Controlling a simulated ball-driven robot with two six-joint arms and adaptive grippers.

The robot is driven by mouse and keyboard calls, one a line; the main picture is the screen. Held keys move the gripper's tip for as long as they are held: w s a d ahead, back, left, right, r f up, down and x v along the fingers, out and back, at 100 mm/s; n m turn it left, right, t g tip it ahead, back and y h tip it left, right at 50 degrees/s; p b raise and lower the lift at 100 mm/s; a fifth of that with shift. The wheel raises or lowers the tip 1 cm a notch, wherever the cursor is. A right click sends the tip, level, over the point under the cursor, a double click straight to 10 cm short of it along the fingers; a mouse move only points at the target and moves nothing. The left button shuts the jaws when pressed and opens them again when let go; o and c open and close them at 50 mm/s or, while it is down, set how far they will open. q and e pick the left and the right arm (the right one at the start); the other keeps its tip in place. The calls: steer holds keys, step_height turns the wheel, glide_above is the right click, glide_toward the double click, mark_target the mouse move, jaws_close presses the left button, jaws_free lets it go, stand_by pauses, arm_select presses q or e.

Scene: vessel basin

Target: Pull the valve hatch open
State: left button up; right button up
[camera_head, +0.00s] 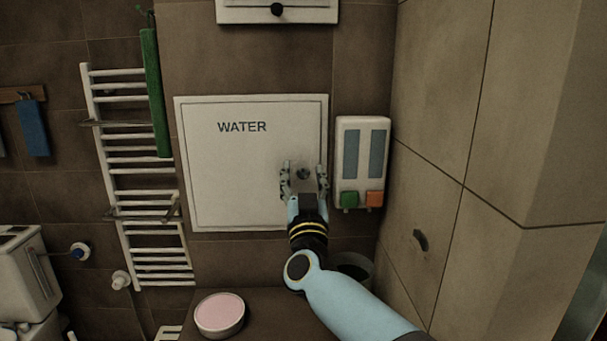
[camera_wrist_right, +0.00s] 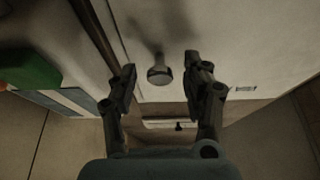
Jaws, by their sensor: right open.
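The valve hatch (camera_head: 230,170) is a white square panel marked WATER, set in the brown tiled wall. It looks shut in its frame. Its round grey knob (camera_head: 303,173) is near the right edge. My right gripper (camera_head: 304,168) is open in front of the hatch, with one finger on each side of the knob. In the right wrist view the knob (camera_wrist_right: 160,75) shows between the open fingers (camera_wrist_right: 160,72), apart from both. My left gripper is not in view.
A white dispenser (camera_head: 361,150) with green and orange buttons hangs close right of the hatch. A towel rail (camera_head: 150,215) with a green towel (camera_head: 154,90) is at left. A pink-topped round box (camera_head: 220,313) stands on the brown surface below. A side wall closes the right.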

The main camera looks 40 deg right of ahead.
jaws_close()
stand_by(0.3)
stand_by(0.4)
